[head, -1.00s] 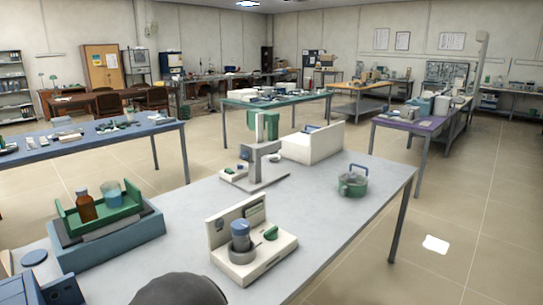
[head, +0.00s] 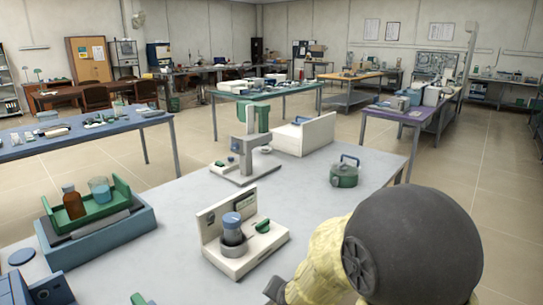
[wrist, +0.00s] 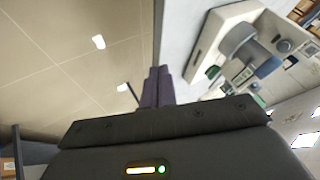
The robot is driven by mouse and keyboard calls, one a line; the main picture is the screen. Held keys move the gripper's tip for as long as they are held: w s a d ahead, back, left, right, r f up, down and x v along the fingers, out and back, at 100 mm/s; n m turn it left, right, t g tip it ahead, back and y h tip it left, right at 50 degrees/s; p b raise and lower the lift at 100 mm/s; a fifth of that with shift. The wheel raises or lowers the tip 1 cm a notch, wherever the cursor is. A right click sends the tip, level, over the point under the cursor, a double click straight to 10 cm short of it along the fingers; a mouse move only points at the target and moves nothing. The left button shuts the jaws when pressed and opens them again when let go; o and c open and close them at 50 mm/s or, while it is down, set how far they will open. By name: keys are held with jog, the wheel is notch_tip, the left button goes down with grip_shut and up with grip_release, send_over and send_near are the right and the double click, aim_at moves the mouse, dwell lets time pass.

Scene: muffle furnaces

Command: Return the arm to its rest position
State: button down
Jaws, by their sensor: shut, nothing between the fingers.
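My gripper (wrist: 157,84) shows in the wrist view with its two purple fingers closed together and nothing between them. It hangs over the table's edge, with floor to the left and the tabletop to the right. In the head view my arm, with a yellow-covered link and a round dark joint, fills the lower right. The fingertips cannot be made out clearly there.
The grey-white table (head: 270,185) bears a white device with a blue-topped cup (head: 239,240), a green lidded pot (head: 344,172), a grey stand (head: 246,160) and a blue tray (head: 135,227). The table's middle is mostly clear. Open floor (head: 470,175) lies to the right.

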jog(key=s+d+n+g+h, duration=0.2)
jog(key=s+d+n+g, duration=0.35)
jog(key=s+d, duration=0.7)
jog(key=w+p+v, duration=0.3)
jog(key=p+v, duration=1.3)
jog(key=shift+s+d+r+n, duration=0.15)
jog(key=shift+d+r+n, duration=0.05)
jog(key=shift+r+n, duration=0.15)
